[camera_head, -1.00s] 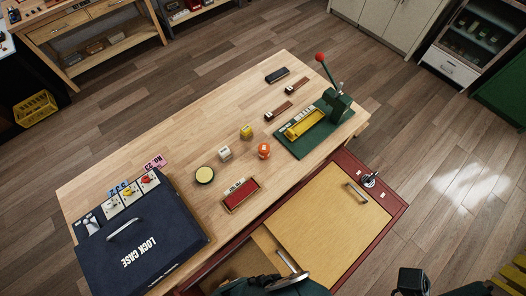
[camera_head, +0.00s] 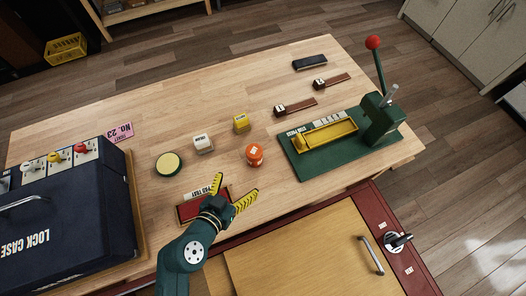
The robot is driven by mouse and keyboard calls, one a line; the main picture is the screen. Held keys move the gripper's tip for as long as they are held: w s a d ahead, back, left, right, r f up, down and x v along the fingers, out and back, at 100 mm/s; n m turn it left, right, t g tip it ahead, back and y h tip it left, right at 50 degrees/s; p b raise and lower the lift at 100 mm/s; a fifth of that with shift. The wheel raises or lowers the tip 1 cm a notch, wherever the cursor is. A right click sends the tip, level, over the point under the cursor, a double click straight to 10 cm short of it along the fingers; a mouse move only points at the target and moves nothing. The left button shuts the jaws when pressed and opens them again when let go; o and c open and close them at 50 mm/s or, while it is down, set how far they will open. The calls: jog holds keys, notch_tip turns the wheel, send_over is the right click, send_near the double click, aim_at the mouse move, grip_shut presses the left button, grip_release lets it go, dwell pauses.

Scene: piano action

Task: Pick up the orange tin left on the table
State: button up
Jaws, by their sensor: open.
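The orange tin (camera_head: 254,156) stands on the wooden table (camera_head: 130,101), a small round orange thing with a pale label on top. My gripper (camera_head: 233,187) is open, its two yellow ridged fingers spread apart. It hangs at the table's front edge, below and left of the tin in the picture, with nothing between the fingers. The fingers look apart from the tin.
A white tin (camera_head: 203,144), a yellow tin (camera_head: 241,123) and a round cream-topped tin (camera_head: 169,164) stand nearby. A green press (camera_head: 340,145) with a red-knobbed lever is to the right. A dark lock case (camera_head: 65,200) fills the left. A red-framed cabinet (camera_head: 372,200) stands in front.

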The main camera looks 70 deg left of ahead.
aim_at(250, 160)
jog(key=x, duration=0.3)
jog(key=s+x, duration=0.1)
jog(key=x, duration=0.3)
jog(key=a+x, duration=0.1)
jog(key=x, duration=0.3)
jog(key=shift+s+a+f, duration=0.15)
jog(key=shift+f, duration=0.25)
jog(key=b+x, duration=0.1)
jog(key=x, duration=0.4)
jog(key=shift+w, duration=0.25)
jog(key=shift+r, duration=0.1)
jog(key=c, duration=1.4)
